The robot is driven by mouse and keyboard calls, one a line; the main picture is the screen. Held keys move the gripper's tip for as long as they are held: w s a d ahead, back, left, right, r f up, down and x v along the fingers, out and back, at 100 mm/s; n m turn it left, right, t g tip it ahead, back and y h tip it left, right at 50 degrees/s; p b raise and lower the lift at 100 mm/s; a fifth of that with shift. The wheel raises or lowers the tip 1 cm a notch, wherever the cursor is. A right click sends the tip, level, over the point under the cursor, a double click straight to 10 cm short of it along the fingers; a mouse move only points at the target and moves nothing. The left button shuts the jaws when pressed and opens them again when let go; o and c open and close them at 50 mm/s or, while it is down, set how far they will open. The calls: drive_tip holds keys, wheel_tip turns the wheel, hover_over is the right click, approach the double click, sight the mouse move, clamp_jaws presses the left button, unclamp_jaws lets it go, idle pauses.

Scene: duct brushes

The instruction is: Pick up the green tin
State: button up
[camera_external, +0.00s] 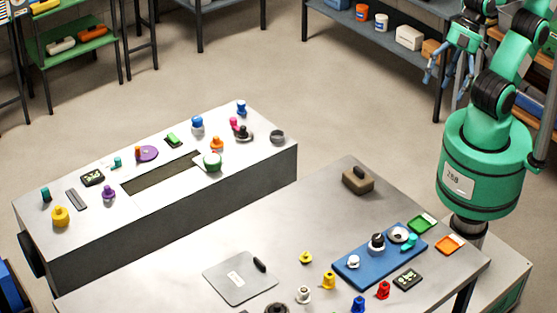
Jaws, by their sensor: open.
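A shallow square green tin (422,223) with a pale mark on top lies at the far right part of the front table, beside the blue mat's far corner. A similar orange tin (449,245) lies just right of it. A smaller green block (174,139) lies on the long grey duct; I cannot tell what it is. My gripper (447,84), with blue fingers, is raised at the upper right, well apart from the green tin. It is open and appears empty.
The blue mat (379,254) holds several small knobbed pieces. A brown block (357,180), a dark patterned tile (407,278) and a grey plate (240,277) lie on the front table (320,222). The grey duct (60,252) stands behind, with many small pieces and a slot on top.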

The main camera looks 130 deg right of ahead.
drive_tip(key=shift+w+r, duration=0.1)
drive_tip(key=shift+w, duration=0.05)
drive_tip(key=shift+c, duration=0.4)
drive_tip(key=w+d+r+n+g+p, duration=0.15)
drive_tip(key=w+d, duration=0.25)
drive_tip(key=w, duration=0.4)
drive_tip(key=w+d+r+n+t+p, duration=0.1)
drive_tip(key=w+d+r, duration=0.25)
drive_tip(key=w, duration=0.45)
drive_tip(key=w+d+f+n+g+h+p, duration=0.15)
drive_tip(key=w+d+f, duration=0.25)
drive_tip(key=w+d, duration=1.1)
drive_tip(key=w+d+f+n+p, duration=0.1)
drive_tip(key=w+d+f, duration=0.25)
drive_tip(key=d, duration=0.25)
drive_tip(key=w+d+f+n+g, duration=0.1)
drive_tip(key=w+d+f, duration=0.2)
drive_tip(key=d+f, duration=0.25)
drive_tip(key=w+d+f+n+p, duration=0.1)
drive_tip(key=w+d+f, duration=0.2)
drive_tip(key=d, duration=0.3)
drive_tip(key=w+d+f+n+g+p, duration=0.1)
drive_tip(key=d+f+n, duration=0.1)
drive_tip(key=d+f, duration=1.4)
drive_tip(key=shift+f, duration=0.55)
